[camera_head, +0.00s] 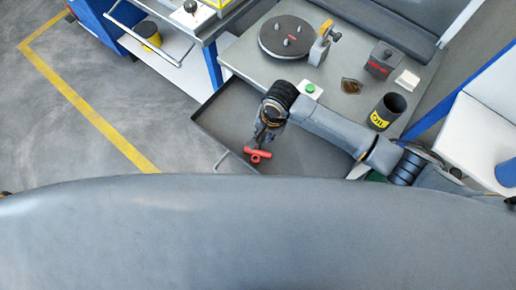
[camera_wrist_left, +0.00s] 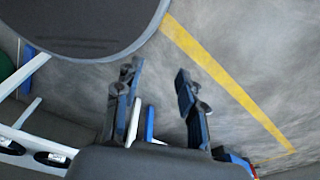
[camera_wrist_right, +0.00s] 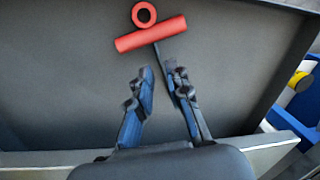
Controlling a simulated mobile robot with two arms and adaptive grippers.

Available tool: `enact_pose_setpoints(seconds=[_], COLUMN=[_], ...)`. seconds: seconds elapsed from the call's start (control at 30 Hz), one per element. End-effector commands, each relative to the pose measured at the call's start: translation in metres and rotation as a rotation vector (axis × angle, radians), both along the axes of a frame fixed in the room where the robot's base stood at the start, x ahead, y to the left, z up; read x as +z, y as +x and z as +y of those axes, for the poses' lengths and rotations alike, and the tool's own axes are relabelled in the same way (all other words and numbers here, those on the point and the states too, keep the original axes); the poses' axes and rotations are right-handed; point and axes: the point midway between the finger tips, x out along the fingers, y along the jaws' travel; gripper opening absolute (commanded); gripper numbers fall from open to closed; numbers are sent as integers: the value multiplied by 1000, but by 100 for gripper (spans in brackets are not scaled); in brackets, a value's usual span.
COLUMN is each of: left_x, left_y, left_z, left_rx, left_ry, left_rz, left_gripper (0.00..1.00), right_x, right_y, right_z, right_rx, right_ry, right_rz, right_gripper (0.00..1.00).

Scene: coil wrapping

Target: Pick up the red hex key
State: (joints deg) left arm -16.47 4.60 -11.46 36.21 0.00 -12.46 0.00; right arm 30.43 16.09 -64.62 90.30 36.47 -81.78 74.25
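The red hex key (camera_head: 258,154) shows below my right gripper, over the open dark drawer. In the right wrist view its red T-handle (camera_wrist_right: 150,34) and red ring lie just ahead of the fingertips. Its thin dark shaft points back toward the right-hand finger. My right gripper (camera_wrist_right: 159,72) has its fingers apart with a small gap and does not visibly grasp the key. It also shows in the head view (camera_head: 265,134), pointing down. My left gripper (camera_wrist_left: 156,76) is open and empty, above the floor, and is out of the head view.
The drawer (camera_head: 318,150) sits under a grey worktop (camera_head: 255,68). On the worktop are a round dark plate (camera_head: 286,36), a green button box (camera_head: 311,90), a dark cup (camera_head: 388,111) and a dark red-marked block (camera_head: 383,60). The drawer walls stand around my right gripper.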

Motion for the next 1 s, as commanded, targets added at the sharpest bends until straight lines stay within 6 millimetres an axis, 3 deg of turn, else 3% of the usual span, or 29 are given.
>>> enact_pose_setpoints(seconds=[0.13, 0.3, 0.47, 0.6, 1.0], left_x=[4, 4, 3, 3, 3], left_y=[-3, -16, -23, -23, -17], left_z=[0, 1, 2, 2, 1], left_rx=[0, 0, 0, 0, 0], left_ry=[1, 2, 4, 4, 3], left_rz=[5, 25, 35, 35, 26], left_gripper=[40, 40, 40, 40, 40], right_x=[-19, -29, -29, -29, -28], right_y=[1, 2, 2, 2, 2], right_z=[2, 4, 4, 4, 4], right_rx=[1, 2, 2, 2, 1], right_ry=[-1, 0, 1, 1, 2], right_rz=[1, -1, -2, -2, -2], right_gripper=[18, 18, 18, 0, 0])
